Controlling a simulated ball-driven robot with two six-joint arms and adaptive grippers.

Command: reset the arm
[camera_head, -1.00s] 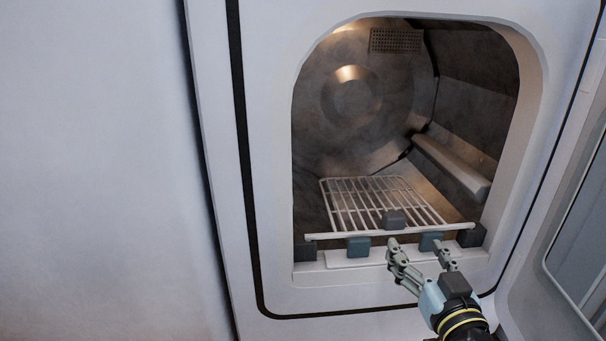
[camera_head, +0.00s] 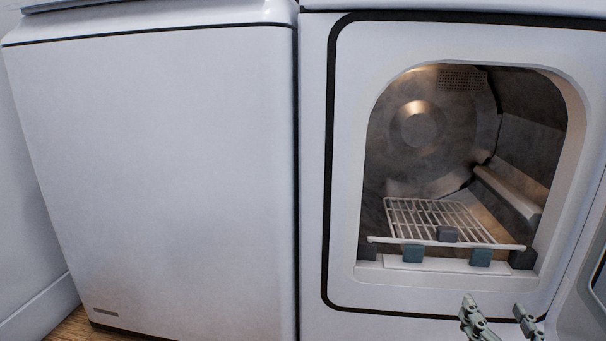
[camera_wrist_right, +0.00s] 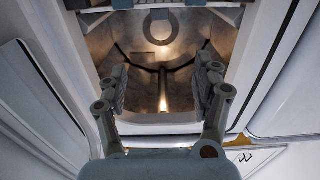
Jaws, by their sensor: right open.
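My right gripper (camera_head: 499,318) is at the bottom right of the head view, in front of the dryer and below its opening. Its two fingers are spread apart with nothing between them. In the right wrist view the open fingers (camera_wrist_right: 162,90) frame the dryer's drum interior. The rest of the right arm is cut off by the lower edge of the head view. My left gripper does not show.
The open dryer (camera_head: 345,160) stands at the right, with a white wire rack (camera_head: 430,215) inside its drum. Its door (camera_head: 590,310) is swung open at the right edge. A closed white washer (camera_head: 160,170) stands to the left. A strip of wood floor (camera_head: 75,328) shows at lower left.

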